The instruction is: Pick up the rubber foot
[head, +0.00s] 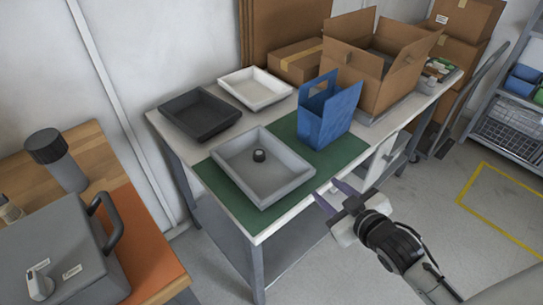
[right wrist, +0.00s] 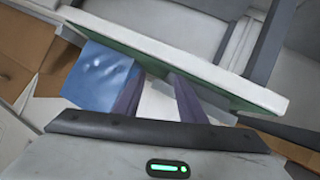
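The rubber foot (head: 259,155) is a small black cylinder. It stands in the grey tray (head: 232,178), which sits on the green mat (head: 345,152) on the table. My right gripper (head: 332,193) is off the table's front edge, to the right of the tray and apart from the foot. Its two purple fingers are spread with nothing between them, and they also show in the right wrist view (right wrist: 158,98). The rubber foot is not visible in the right wrist view. My left gripper is in neither view.
A blue holder (head: 328,118) stands right of the tray. A black tray (head: 200,114) and a white tray (head: 255,88) lie behind. An open cardboard box (head: 385,80) fills the table's right part. A grey compressor case (head: 65,255) stands on the left bench.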

